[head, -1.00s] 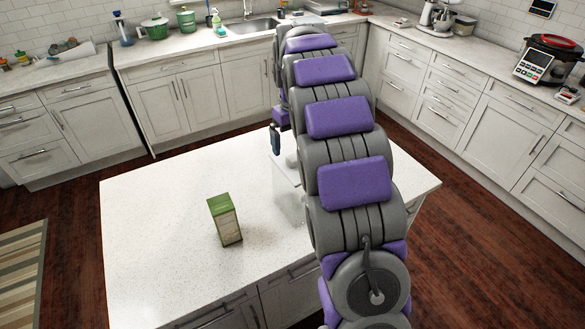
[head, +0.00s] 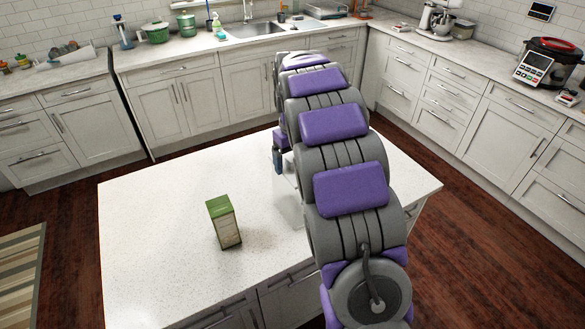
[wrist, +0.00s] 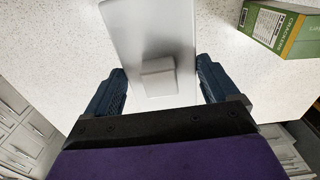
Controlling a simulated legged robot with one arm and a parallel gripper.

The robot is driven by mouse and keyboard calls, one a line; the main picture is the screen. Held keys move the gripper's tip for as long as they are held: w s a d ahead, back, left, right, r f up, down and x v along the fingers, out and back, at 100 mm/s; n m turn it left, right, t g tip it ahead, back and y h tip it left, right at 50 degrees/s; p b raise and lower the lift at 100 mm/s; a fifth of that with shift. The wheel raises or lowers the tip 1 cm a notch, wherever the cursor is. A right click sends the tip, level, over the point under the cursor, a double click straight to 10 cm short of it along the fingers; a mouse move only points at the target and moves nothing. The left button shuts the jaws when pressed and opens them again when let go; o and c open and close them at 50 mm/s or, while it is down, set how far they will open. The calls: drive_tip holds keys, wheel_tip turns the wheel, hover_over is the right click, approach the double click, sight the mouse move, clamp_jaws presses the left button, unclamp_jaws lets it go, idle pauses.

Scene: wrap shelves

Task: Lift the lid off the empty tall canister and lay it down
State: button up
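The tall canister (head: 287,207) is clear or pale grey and stands on the island counter, partly hidden by my arm in the head view. In the wrist view, its pale grey lid (wrist: 128,30) shows from above with a square raised knob (wrist: 158,78). My gripper (wrist: 161,66) is open, with one dark blue finger on each side of the lid and knob. Gaps show between the fingers and the knob, so it holds nothing. In the head view, the gripper (head: 278,160) is seen just above and behind the canister, mostly hidden.
A green-topped cracker box (head: 224,222) stands left of the canister; it also shows in the wrist view (wrist: 280,28). The white island counter (head: 150,230) is bare on its left side. Far counters hold pots and appliances.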

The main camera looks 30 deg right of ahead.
drive_tip(key=c, duration=0.6)
drive_tip(key=shift+r, duration=0.1)
drive_tip(key=shift+w+r+p, duration=0.1)
drive_tip(key=shift+r+p, duration=0.4)
drive_tip(key=shift+r, duration=1.3)
drive_tip(key=shift+s+a+f, duration=0.1)
drive_tip(key=shift+s+a, duration=0.1)
drive_tip(key=shift+s, duration=0.5)
drive_tip(key=s+a+r+p, duration=0.1)
drive_tip(key=s+a+r, duration=0.1)
drive_tip(key=s, duration=0.5)
drive_tip(key=s+a+r+p, duration=0.2)
drive_tip(key=s+r, duration=0.1)
drive_tip(key=s, duration=0.4)
